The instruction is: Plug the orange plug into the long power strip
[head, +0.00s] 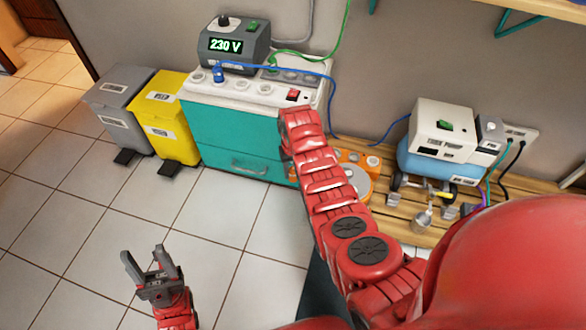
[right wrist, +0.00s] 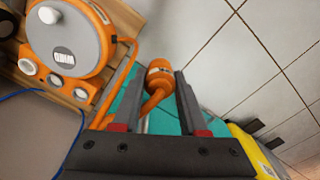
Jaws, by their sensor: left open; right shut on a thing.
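The long power strip (head: 225,92) is the white strip along the top of the teal cabinet, with several round sockets and a red switch (head: 293,95). A blue plug (head: 218,73) sits in one of its left sockets. The orange plug (right wrist: 160,76) is between the fingers of my right gripper (right wrist: 160,100), which is shut on it, with its orange cord bending down beside it. In the head view my red right arm reaches to the cabinet's right end and hides the right gripper and the plug. My left gripper (head: 148,262) is open and empty above the floor.
The orange cable reel (head: 358,180), also in the right wrist view (right wrist: 70,38), sits on a wooden bench (head: 385,205). A 230 V meter box (head: 232,48) stands behind the strip. Yellow (head: 168,125) and grey bins (head: 118,100) stand left. A pump unit (head: 440,130) stands right.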

